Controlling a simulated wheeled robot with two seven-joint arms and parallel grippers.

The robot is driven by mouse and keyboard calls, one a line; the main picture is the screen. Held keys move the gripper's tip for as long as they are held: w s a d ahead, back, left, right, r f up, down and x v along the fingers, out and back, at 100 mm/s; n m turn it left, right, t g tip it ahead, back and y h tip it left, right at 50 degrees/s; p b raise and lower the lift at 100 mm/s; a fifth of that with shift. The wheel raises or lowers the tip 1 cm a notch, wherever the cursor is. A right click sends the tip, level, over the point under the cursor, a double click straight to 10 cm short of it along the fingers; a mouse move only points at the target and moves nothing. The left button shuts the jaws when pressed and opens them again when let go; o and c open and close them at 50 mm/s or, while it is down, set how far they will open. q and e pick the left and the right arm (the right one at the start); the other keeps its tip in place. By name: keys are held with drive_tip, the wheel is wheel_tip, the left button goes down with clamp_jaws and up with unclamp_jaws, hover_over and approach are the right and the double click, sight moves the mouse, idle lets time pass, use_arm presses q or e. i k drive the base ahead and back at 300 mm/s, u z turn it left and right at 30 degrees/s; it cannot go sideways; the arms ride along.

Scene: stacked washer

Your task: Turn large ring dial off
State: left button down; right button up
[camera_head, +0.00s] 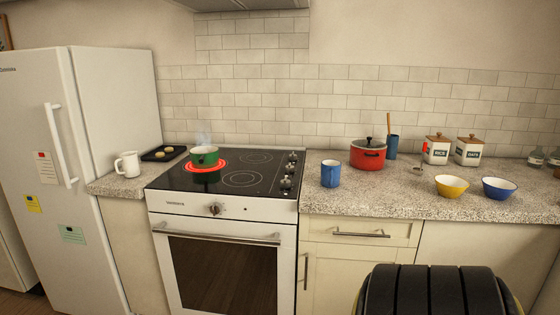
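The black glass cooktop (225,188) is set in the counter above a white oven. A ring (220,168) at its left glows red under a green pot (204,157), and faint steam rises from the pot. The rings on the right side are dark. Several small knobs (287,182) stand in a row along the cooktop's right edge; their markings are too small to read. One larger knob (215,209) is on the oven's front panel. Neither of my grippers is in view, and nothing touches the knobs.
A blue mug (331,174) stands on the counter just right of the knobs, with a red lidded pot (368,154) behind it. A white jug (129,164) and a dark tray (165,153) are left of the cooktop. The oven handle (216,236) sticks out in front.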

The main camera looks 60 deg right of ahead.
sight(289, 168)
drive_tip(key=z, duration=0.8)
drive_tip(key=i, duration=0.9)
drive_tip(key=z, duration=1.05)
